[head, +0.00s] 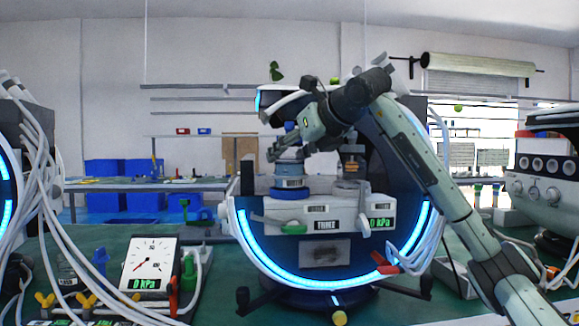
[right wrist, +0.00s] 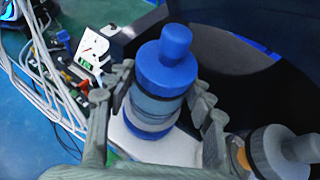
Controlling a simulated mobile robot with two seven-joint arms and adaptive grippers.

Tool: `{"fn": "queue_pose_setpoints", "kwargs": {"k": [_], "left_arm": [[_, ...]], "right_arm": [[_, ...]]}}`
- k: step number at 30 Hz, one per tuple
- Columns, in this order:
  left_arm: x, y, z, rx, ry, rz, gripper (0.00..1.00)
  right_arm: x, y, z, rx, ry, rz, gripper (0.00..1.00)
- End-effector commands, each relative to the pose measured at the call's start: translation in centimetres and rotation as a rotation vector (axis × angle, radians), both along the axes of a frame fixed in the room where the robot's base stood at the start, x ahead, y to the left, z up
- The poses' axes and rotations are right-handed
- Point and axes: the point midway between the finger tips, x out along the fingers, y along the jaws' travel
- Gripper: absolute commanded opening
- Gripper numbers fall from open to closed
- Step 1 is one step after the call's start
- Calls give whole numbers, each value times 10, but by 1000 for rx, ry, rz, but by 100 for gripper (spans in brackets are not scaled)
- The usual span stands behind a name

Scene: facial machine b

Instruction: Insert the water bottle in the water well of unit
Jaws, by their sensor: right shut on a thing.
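The water bottle (head: 290,169) has a blue cap and a clear body, and stands upright at the left of the unit's top. In the right wrist view the bottle (right wrist: 158,88) sits between the two fingers of my right gripper (right wrist: 163,100). In the head view my right gripper (head: 281,150) is at the bottle's upper part, shut on it. The unit (head: 283,212) is white with a glowing blue ring. The water well is not clearly visible; I cannot tell whether the bottle is seated in it. My left gripper is not in view.
A second container (head: 351,165) with an amber part stands to the right on the unit, near my right gripper. A gauge box (head: 150,265) with cables stands at the left on the green table. Another machine (head: 545,185) stands at the right.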

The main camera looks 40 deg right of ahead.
Motion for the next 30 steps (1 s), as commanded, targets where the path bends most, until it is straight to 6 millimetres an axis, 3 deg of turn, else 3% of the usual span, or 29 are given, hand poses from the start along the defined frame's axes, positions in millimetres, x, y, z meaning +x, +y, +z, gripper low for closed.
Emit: {"fn": "queue_pose_setpoints", "kwargs": {"k": [30], "left_arm": [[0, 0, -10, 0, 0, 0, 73]], "right_arm": [[0, 0, -12, 0, -3, 0, 16]]}}
